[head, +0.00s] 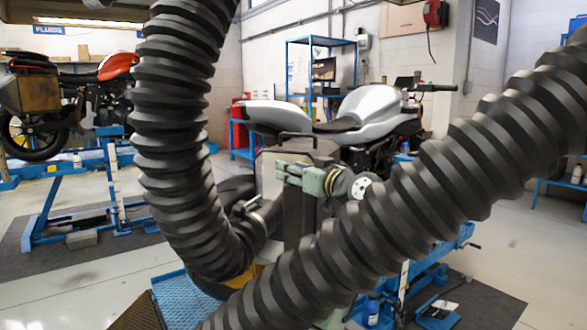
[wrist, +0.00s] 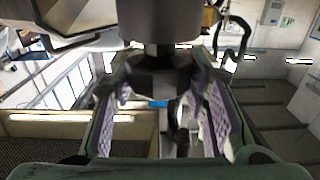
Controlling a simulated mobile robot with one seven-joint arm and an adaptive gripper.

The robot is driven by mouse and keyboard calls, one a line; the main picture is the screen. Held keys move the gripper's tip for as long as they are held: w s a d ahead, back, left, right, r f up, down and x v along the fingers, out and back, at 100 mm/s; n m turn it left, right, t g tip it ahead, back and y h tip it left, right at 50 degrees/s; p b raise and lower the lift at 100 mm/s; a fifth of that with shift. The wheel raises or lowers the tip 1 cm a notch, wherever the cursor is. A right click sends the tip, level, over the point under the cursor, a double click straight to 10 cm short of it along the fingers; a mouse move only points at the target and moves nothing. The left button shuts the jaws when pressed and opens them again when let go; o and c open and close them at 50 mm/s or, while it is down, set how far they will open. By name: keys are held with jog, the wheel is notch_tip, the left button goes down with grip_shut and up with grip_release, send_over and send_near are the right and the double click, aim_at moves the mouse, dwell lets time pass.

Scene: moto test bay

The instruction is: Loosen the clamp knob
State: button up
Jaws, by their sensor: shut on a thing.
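My gripper (head: 284,172) shows in the head view as pale green fingers pointing left, in front of the grey upright box beside the silver motorcycle. In the wrist view my gripper (wrist: 162,85) has its two purple-padded fingers on either side of a dark, round-stemmed part, which I take to be the clamp knob (wrist: 165,58). The fingers are shut on it near their tips. A thick dark stem rises from it to the top edge. In the head view I cannot make out the knob; the fingers and my arm cover that spot.
The silver motorcycle (head: 372,105) stands on a blue lift just behind my gripper. The grey box (head: 300,218) with a top handle is close to the fingers. A red motorcycle (head: 117,66) stands on another lift at left. A blue shelf (head: 320,42) is at the back wall.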

jog(key=n+g+y+p, duration=0.3)
jog(key=n+g+y, duration=0.1)
jog(key=g, duration=0.1)
jog(key=shift+d+r+y+p, duration=0.15)
jog(key=shift+r+y+p, duration=0.05)
jog(key=shift+y+p, duration=0.15)
jog(key=n+g+y+p, duration=0.1)
jog(key=n+g+p, duration=0.1)
jog(key=g, duration=0.1)
jog(key=shift+n+y+p, duration=0.25)
jog(key=shift+n+p, duration=0.05)
jog(key=shift+p, duration=0.05)
jog(key=shift+f+g+p, duration=0.15)
jog(key=shift+g+p, duration=0.15)
jog(key=shift+g, duration=0.1)
jog(key=shift+f+n+g, duration=0.1)
jog(key=shift+n+g, duration=0.2)
jog(key=shift+n, duration=0.1)
jog(key=o, duration=1.2)
